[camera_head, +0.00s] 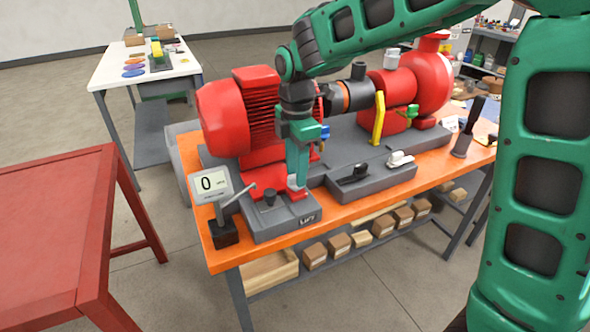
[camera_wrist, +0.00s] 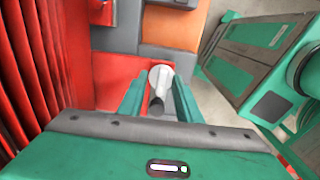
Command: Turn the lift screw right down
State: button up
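The lift unit (camera_head: 283,218) is a grey block marked LIFT at the front left of the orange bench. A pale round lift screw head (camera_head: 293,182) shows at its back, just by my fingertips. My gripper (camera_head: 297,180) points down over it, next to the red motor. In the wrist view the pale screw head (camera_wrist: 160,76), with a darker part nearer the camera, lies between the two green fingers (camera_wrist: 160,92). The fingers are apart with the head between them; whether they touch it is not clear. The lower screw is hidden.
The red motor (camera_head: 224,117) stands close to my gripper.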

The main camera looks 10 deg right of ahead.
notch_tip(320, 180, up, 11)
jog(key=shift+f, duration=0.15)
dwell(0.5)
jog(key=s+d+f+m, duration=0.2)
jog(key=s+d+m, duration=0.45)
jog(key=d, duration=0.45)
jog(key=s+d+f+m, duration=0.1)
jog(key=s+d+m, duration=0.5)
jog(key=d, duration=0.4)
jog(key=s+d+f+m, duration=0.4)
jog(key=s+m, duration=0.3)
jog(key=s, duration=0.1)
jog(key=s+d+f+m, duration=0.3)
jog(key=s+d+m, duration=0.2)
jog(key=s+m, duration=0.3)
jog(key=shift+s+f, duration=0.2)
jog(key=shift+f, duration=0.2)
jog(key=shift+d, duration=0.1)
